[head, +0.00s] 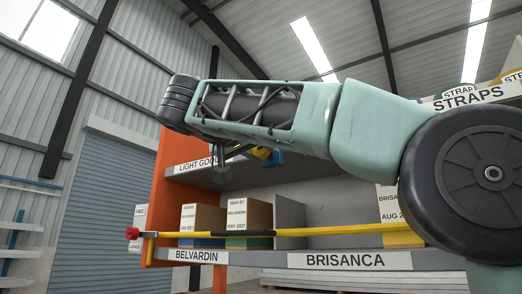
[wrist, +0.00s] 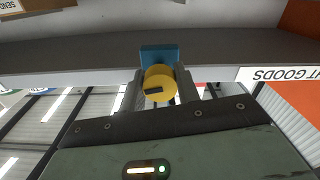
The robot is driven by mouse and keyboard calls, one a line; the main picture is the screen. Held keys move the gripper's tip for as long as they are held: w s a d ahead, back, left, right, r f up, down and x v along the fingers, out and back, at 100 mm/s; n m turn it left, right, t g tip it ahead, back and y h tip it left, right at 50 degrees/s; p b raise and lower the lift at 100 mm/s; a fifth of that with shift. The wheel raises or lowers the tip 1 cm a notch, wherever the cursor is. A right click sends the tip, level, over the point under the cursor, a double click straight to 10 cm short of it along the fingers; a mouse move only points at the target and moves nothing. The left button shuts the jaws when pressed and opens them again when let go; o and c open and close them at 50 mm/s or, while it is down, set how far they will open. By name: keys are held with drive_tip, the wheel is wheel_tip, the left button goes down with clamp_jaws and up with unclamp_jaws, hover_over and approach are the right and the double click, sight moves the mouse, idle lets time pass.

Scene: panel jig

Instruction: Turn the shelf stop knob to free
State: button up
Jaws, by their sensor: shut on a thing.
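A round yellow knob (wrist: 160,85) with a short dark pointer bar sits on a blue block (wrist: 160,54) at the edge of the light goods shelf. The bar lies nearly level in the wrist view, tilted slightly. My gripper (wrist: 160,92) is shut on the knob, one grey finger on each side. In the head view the knob (head: 262,152) and block (head: 276,158) show small below my arm, partly hidden by it. No free or locked marks are readable beside the knob in the wrist view.
A yellow bar (head: 330,231) with a red end (head: 132,233) crosses the lower shelf front. Behind it stand labelled boxes (head: 250,214). A white plate (head: 140,214) at the left reads FREE and LOCKED. An orange upright (head: 170,200) bounds the rack's left side.

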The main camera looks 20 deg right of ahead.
drive_tip(key=n, duration=0.8)
drive_tip(key=shift+p, duration=0.4)
drive_tip(key=n+p, duration=0.1)
drive_tip(key=n, duration=0.3)
drive_tip(key=shift+r+n, duration=0.1)
drive_tip(key=shift+n, duration=0.2)
drive_tip(key=shift+n+p, duration=0.7)
drive_tip(key=shift+n, duration=0.8)
drive_tip(key=o, duration=1)
drive_tip(key=shift+a, duration=0.1)
drive_tip(key=b+v, duration=0.1)
drive_tip(key=v, duration=1.6)
drive_tip(key=shift+s+a, duration=0.1)
